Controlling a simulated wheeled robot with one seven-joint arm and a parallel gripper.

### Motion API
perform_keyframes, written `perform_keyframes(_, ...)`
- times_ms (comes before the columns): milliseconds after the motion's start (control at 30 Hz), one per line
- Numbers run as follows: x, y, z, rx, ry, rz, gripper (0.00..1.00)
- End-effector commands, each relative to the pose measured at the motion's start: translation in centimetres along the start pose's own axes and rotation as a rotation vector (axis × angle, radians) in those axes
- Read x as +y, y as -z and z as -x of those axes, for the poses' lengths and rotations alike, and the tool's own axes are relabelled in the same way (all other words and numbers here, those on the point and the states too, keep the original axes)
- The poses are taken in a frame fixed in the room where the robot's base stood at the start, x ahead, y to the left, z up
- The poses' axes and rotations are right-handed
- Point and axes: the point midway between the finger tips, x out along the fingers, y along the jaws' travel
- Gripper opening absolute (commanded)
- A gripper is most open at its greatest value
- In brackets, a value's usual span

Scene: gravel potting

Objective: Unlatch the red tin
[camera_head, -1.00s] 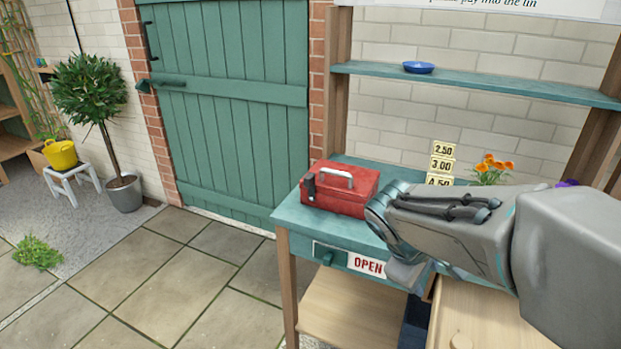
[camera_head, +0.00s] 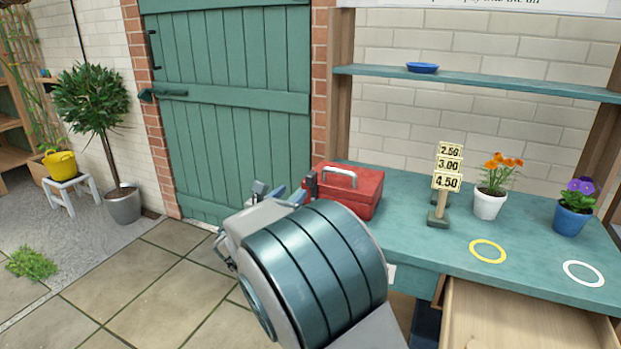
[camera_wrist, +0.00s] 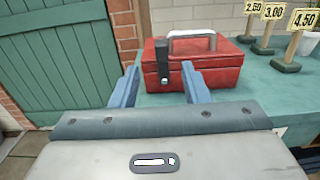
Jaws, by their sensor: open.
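The red tin (camera_head: 352,190) stands on the left end of the teal bench, lid shut, with a pale handle on top. In the wrist view the tin (camera_wrist: 216,76) is straight ahead, and a dark latch (camera_wrist: 162,62) hangs upright on its near face. My gripper (camera_wrist: 160,84) is open, its two blue fingers apart, with the latch between them in the picture. The fingertips look short of the tin; contact cannot be told. In the head view my gripper (camera_head: 280,192) is at the tin's left side, and my arm hides the tin's lower left part.
Price signs (camera_head: 447,180), a white pot with orange flowers (camera_head: 489,203) and a blue pot (camera_head: 571,218) stand on the bench (camera_head: 420,245) to the right. A yellow ring (camera_head: 488,251) and a white ring (camera_head: 583,273) lie nearer. An open drawer (camera_head: 530,320) juts out below.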

Motion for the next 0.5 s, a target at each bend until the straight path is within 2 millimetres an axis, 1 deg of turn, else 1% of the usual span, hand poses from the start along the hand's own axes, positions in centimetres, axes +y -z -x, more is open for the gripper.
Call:
perform_keyframes(33, -0.2, 0.0, -1.1, -0.001, 0.005, 0.000, 0.42)
perform_keyframes(300, -0.2, 0.1, -6.9, 0.001, 0.004, -0.001, 0.42)
perform_keyframes(400, -0.1, 0.0, -8.7, 0.001, 0.003, -0.001, 0.42)
perform_keyframes(500, -0.1, 0.0, -10.1, 0.001, 0.002, -0.002, 0.42)
